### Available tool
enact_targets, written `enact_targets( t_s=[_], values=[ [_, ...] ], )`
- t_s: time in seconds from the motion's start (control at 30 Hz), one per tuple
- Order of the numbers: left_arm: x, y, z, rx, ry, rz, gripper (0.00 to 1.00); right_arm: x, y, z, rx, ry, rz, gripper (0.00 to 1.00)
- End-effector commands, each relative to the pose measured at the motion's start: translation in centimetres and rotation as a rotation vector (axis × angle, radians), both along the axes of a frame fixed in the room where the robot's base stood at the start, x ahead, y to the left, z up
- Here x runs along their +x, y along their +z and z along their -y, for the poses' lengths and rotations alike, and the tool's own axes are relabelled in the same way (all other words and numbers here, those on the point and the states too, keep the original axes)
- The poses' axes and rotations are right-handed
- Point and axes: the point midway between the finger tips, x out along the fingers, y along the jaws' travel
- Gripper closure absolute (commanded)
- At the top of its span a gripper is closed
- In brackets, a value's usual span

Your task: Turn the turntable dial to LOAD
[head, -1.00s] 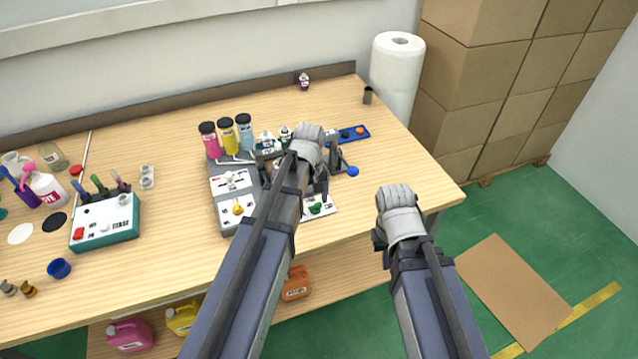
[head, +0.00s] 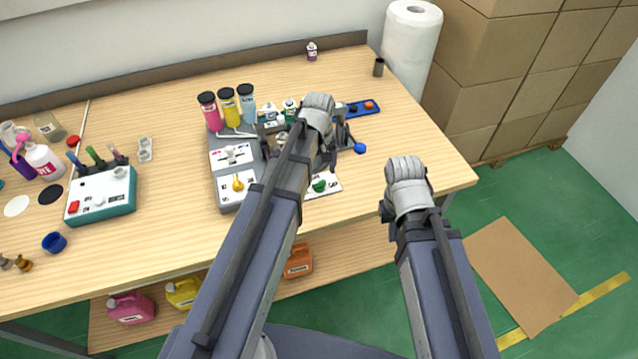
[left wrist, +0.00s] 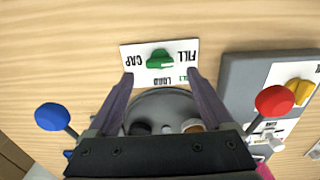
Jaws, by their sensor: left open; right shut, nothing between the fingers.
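The green turntable dial (left wrist: 160,60) sits on a white plate (left wrist: 137,54) lettered CAP, FILL and LOAD. In the left wrist view its ridge lies roughly crosswise between CAP and FILL; which end is the pointer I cannot tell. In the head view the dial (head: 319,186) is at the front of the grey machine. My left gripper (left wrist: 160,80) is open and empty, with its fingertips near the plate's LOAD edge, apart from the dial. A round grey turntable (left wrist: 162,103) shows between its fingers. My right gripper (head: 387,210) is shut and empty beyond the bench's front edge.
A blue ball knob (left wrist: 52,117) and a red ball knob (left wrist: 275,101) flank the left gripper. A yellow knob (head: 238,183) is on the grey machine (head: 228,203). Colored bottles (head: 229,108) stand behind. Bare bench lies right of the dial plate.

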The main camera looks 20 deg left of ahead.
Motion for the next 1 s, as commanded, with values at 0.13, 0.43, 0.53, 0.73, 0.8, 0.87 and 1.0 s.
enact_targets(
  t_s=[0.13, 0.43, 0.53, 0.73, 0.8, 0.87, 1.0],
  values=[
    [0.0, -2.7, 0.0, 0.0, 0.0, 0.0, 0.15, 0.0, -2.8, 0.0, 0.0, 0.0, 0.0, 1.0],
    [0.0, -4.6, 0.0, 0.0, 0.0, 0.0, 0.15, 0.0, -4.6, 0.0, 0.0, 0.0, 0.0, 1.0],
    [0.0, -4.6, 0.0, 0.0, 0.0, 0.0, 0.15, 0.0, -4.6, 0.0, 0.0, 0.0, 0.0, 1.0],
    [0.0, -4.5, 0.0, 0.0, 0.0, 0.0, 0.22, 0.0, -4.5, 0.0, 0.0, 0.0, 0.0, 1.0],
    [0.0, -4.5, 0.0, 0.0, 0.0, 0.0, 0.3, 0.0, -4.5, 0.0, 0.0, 0.0, 0.0, 1.0],
    [0.0, -4.5, 0.0, 0.0, 0.0, 0.0, 0.36, 0.0, -4.5, 0.0, 0.0, 0.0, 0.0, 1.0],
    [0.0, -4.5, 0.0, 0.0, 0.0, 0.0, 0.52, 0.0, -4.5, 0.0, 0.0, 0.0, 0.0, 1.0]
  ],
)
